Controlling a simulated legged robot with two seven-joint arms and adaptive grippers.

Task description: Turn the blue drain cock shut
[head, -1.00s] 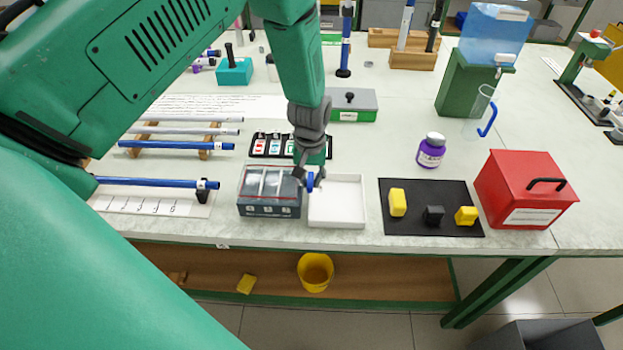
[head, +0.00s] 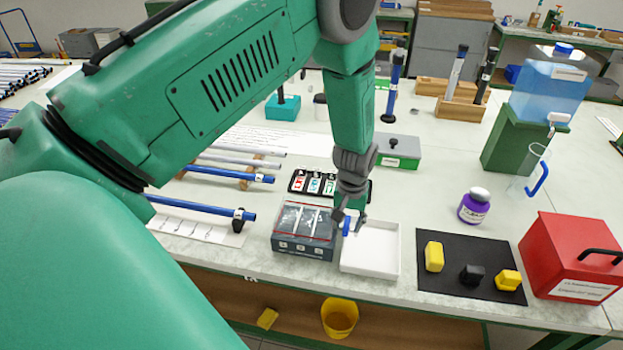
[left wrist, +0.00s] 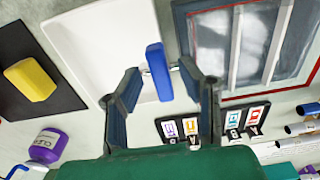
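The blue drain cock (head: 346,226) sits on the right side of a dark grey box with a clear lid (head: 304,231), above the white tray (head: 370,262). In the left wrist view its blue lever (left wrist: 158,72) is a flat bar, with a short pale stem on its box side. My left gripper (head: 350,219) points down at the cock. In the left wrist view the gripper (left wrist: 159,68) is open, one finger on each side of the lever, with gaps showing. I cannot tell whether the valve is open. My right gripper is not in view.
A rack of small labelled cards (head: 315,183) stands just behind the box. A black mat (head: 450,282) with yellow and black blocks lies right of the tray. A purple bottle (head: 474,206) and a red box (head: 575,256) stand farther right. The table's front edge is close.

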